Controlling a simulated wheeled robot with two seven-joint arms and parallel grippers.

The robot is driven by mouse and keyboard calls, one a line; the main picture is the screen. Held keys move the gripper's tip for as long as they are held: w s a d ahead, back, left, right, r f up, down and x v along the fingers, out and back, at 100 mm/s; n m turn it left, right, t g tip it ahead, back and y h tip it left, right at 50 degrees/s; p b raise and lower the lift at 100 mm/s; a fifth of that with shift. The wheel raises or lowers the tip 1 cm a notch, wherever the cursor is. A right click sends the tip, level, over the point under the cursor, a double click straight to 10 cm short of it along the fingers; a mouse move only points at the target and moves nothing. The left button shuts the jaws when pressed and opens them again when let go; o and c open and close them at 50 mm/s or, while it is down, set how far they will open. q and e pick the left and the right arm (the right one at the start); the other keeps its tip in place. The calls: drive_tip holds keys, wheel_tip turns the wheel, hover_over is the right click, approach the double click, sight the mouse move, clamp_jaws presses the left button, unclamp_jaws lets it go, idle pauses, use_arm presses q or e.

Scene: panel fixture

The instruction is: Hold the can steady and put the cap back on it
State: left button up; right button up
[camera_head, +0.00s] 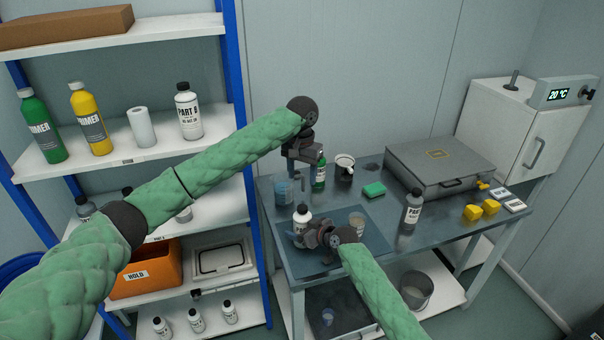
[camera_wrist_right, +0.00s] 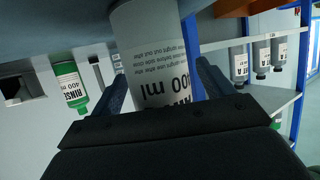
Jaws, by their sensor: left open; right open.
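The can (camera_head: 302,217) is a small bottle-like container with a white label, upright near the left edge of the table. My right gripper (camera_head: 318,236) is low beside it, open, with its fingers on either side of the can. In the right wrist view, the label reading "400 ml" (camera_wrist_right: 158,75) shows upside down between the open fingers (camera_wrist_right: 165,95); the can's top is hidden there. My left gripper (camera_head: 296,182) is open and points down above the table's back left, behind the can. I cannot make out a separate cap.
A clear cup (camera_head: 357,224) is close right of my right gripper.

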drive_tip(key=b+v, duration=0.2)
drive_tip(key=v, duration=0.4)
drive_tip(key=shift+s+d+b, duration=0.15)
drive_tip(key=shift+d+b, duration=0.1)
drive_tip(key=shift+b, duration=0.05)
drive_tip(key=shift+s+d+r, duration=0.3)
drive_tip(key=shift+s+d, duration=0.05)
drive_tip(key=shift+s, duration=0.05)
